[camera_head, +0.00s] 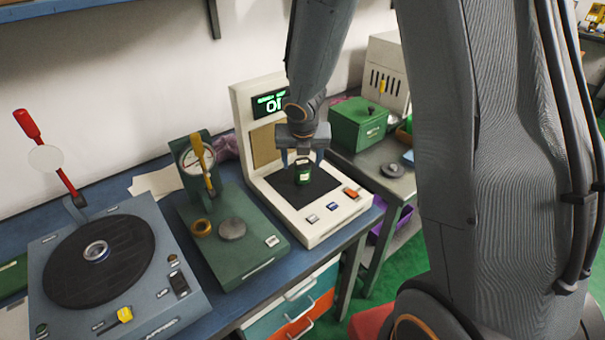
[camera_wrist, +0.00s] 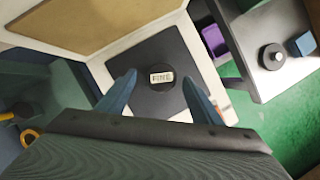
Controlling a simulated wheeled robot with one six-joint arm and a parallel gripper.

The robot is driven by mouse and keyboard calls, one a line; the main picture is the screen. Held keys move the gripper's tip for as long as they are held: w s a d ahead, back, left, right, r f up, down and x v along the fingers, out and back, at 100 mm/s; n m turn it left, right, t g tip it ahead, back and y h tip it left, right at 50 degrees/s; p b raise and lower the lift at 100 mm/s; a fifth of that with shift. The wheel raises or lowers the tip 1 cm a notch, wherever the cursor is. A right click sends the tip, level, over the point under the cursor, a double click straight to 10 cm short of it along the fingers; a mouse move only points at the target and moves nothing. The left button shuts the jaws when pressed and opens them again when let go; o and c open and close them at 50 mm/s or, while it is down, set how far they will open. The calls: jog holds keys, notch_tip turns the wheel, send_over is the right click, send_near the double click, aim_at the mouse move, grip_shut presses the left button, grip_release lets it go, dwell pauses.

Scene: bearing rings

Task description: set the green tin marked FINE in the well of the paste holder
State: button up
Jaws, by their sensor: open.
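The green tin (camera_head: 303,176) stands upright on the black pad of the white machine, below my gripper (camera_head: 302,160). In the wrist view its dark round top (camera_wrist: 160,88) carries a pale label that seems to read FINE. My gripper is open, and its two blue fingers (camera_wrist: 159,80) show on either side of the tin, apart from it. How far down the fingers reach beside the tin is hard to tell. I cannot pick out the paste holder or its well with certainty in either view.
The white machine (camera_head: 334,230) has a lit green display at its back. Left of it stand a green gauge press (camera_head: 253,259) and a grey turntable machine (camera_head: 170,240) bearing a ring. On the right side bench are a green box (camera_head: 357,128), a round grey piece (camera_head: 393,171) and a blue block (camera_wrist: 304,45).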

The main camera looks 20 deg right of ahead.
aim_at(302, 163)
jog(key=b+x, duration=0.2)
jog(key=x, duration=0.2)
jog(key=shift+f, duration=0.1)
jog(key=c, duration=1.3)
jog(key=shift+c, duration=0.2)
